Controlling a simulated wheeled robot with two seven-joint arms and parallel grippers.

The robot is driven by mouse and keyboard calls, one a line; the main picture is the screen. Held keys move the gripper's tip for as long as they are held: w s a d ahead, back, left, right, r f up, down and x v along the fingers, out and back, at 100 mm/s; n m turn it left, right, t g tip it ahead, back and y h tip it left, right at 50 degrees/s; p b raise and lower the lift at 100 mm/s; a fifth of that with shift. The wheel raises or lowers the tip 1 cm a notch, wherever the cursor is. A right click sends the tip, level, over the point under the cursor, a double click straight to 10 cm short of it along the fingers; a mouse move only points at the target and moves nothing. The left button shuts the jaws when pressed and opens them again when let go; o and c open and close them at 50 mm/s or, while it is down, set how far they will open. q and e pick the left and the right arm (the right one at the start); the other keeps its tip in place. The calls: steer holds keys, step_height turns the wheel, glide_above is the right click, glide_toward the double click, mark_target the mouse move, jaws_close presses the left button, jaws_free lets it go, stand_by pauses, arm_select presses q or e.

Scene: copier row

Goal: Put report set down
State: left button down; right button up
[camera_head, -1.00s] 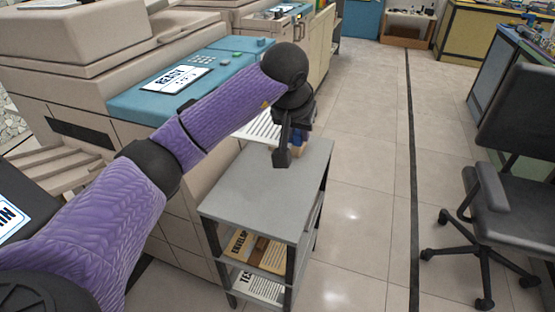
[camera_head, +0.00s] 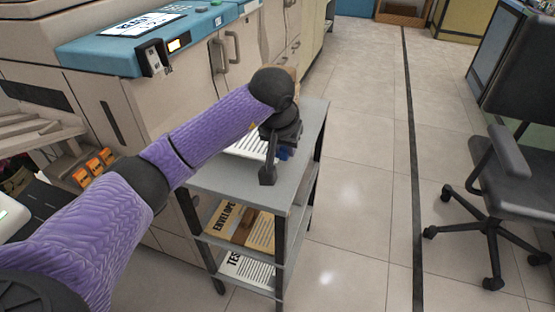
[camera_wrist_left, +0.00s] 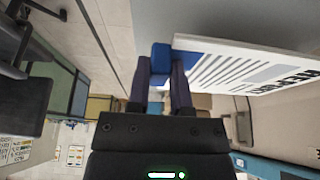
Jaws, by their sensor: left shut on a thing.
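The report set (camera_head: 246,148) is a white printed stack with a blue piece at its edge. It is over the top of the grey cart (camera_head: 232,183), partly hidden by my left arm. In the left wrist view, the report set (camera_wrist_left: 235,72) extends to the right from between the fingers, its blue edge piece at the fingertips. My left gripper (camera_head: 275,165) is shut on the report set, and it also shows in the left wrist view (camera_wrist_left: 162,78). I cannot tell whether the set touches the cart top. My right gripper is out of view.
The cart's lower shelves hold an envelope pack (camera_head: 230,222) and other printed stacks (camera_head: 248,268). A beige copier with a blue panel (camera_head: 130,50) stands behind the cart. A black office chair (camera_head: 500,170) is at right. The tiled floor between is clear.

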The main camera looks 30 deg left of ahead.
mark_target(283, 176)
arm_select(q)
step_height(283, 176, down, 5)
steer(key=shift+f+b, duration=0.1)
steer(key=shift+b, duration=0.95)
steer(key=shift+r, duration=0.25)
steer(key=shift+f, duration=0.15)
steer(key=c, duration=0.5)
jaws_free()
steer(key=shift+c, duration=0.2)
steer(key=p+v, duration=0.7)
steer(key=v, duration=0.5)
